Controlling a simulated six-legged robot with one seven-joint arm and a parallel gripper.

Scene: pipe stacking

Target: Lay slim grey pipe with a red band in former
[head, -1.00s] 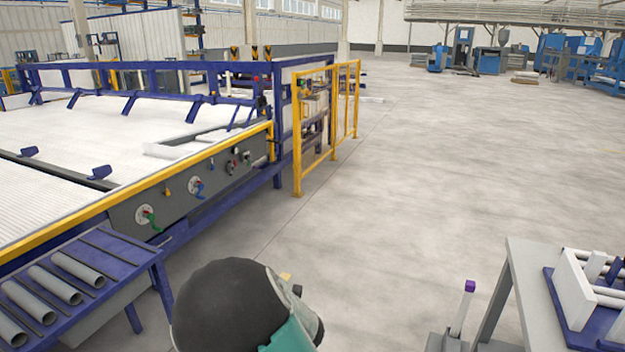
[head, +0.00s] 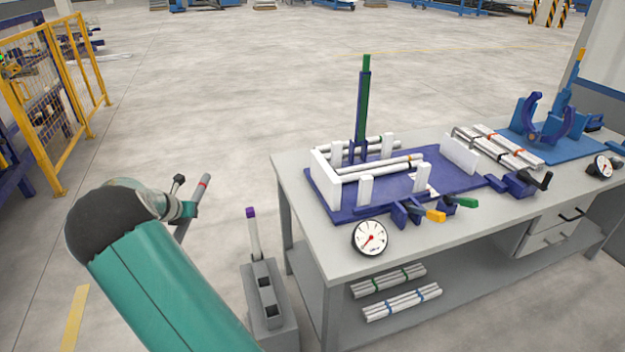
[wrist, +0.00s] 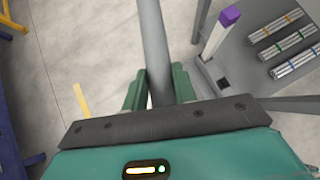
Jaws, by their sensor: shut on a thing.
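My gripper (head: 188,209) is shut on a slim grey pipe (head: 195,195) with a red band near its upper end, in the head view. The pipe is tilted and held in the air left of the workbench. The wrist view shows the grey pipe (wrist: 153,40) running up between the two green fingers; its band is not visible there. The former (head: 340,205) is a blue base with white uprights on the bench. Several pale pipes lie in it, one with an orange band at its right end.
The grey workbench (head: 290,172) also carries a round gauge (head: 369,238), clamps and banded pipe bundles (head: 497,147). A grey socketed stand (head: 268,300) with a purple-capped pipe is between my arm and the bench. A yellow fence (head: 55,100) is at left; floor behind is open.

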